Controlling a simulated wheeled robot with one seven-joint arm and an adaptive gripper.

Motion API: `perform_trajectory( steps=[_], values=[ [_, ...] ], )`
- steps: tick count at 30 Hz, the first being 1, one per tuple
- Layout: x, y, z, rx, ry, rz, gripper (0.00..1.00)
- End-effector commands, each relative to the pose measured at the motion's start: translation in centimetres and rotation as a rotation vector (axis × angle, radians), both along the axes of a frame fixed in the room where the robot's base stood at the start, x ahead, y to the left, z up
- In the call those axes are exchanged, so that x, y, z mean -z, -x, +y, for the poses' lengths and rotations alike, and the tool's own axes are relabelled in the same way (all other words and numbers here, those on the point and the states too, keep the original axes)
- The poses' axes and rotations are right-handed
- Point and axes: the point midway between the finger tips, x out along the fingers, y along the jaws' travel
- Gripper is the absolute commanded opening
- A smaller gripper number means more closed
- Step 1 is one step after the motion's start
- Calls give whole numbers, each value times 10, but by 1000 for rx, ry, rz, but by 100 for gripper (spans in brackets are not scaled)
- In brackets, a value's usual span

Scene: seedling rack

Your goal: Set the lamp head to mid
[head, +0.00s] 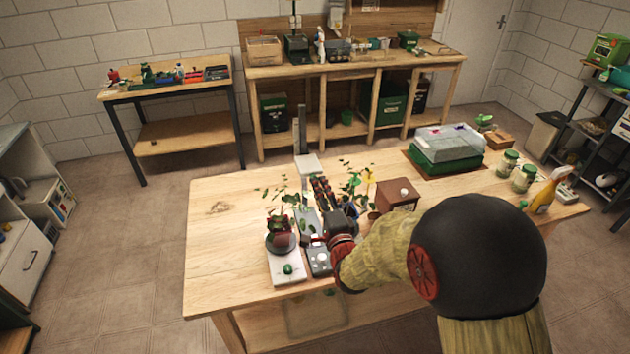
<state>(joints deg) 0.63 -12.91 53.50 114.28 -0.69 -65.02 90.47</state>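A slim grey upright post (301,132) stands at the far edge of the wooden table. A pale block (308,165) sits at its lower end; I cannot tell whether this is the lamp head or a base. A grey flat part (309,222) lies nearer, between leafy seedlings (279,208) on the left and more seedlings (353,184) on the right. My gripper (326,200) appears small and dark among these plants, past my wrist. Its fingers blend with the clutter, so their opening and any contact are unclear. My arm hides part of the table.
A white scale-like box (286,267) and a grey control box with knobs (319,260) sit at the near edge. A brown box (397,194), a green-based covered tray (444,158), jars (524,177) and a spray bottle (546,190) stand right. The table's left (225,235) is clear.

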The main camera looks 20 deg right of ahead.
Motion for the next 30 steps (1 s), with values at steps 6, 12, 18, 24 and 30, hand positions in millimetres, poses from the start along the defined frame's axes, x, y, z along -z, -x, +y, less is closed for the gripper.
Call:
perform_trajectory(
  steps=[6,12,18,24,30],
  values=[
    [2,-35,0,0,2,2,36],
    [1,-55,0,0,2,2,36],
    [1,-60,0,0,3,2,36],
    [1,-60,0,0,3,2,33],
    [1,-59,0,0,3,3,21]
  ],
)
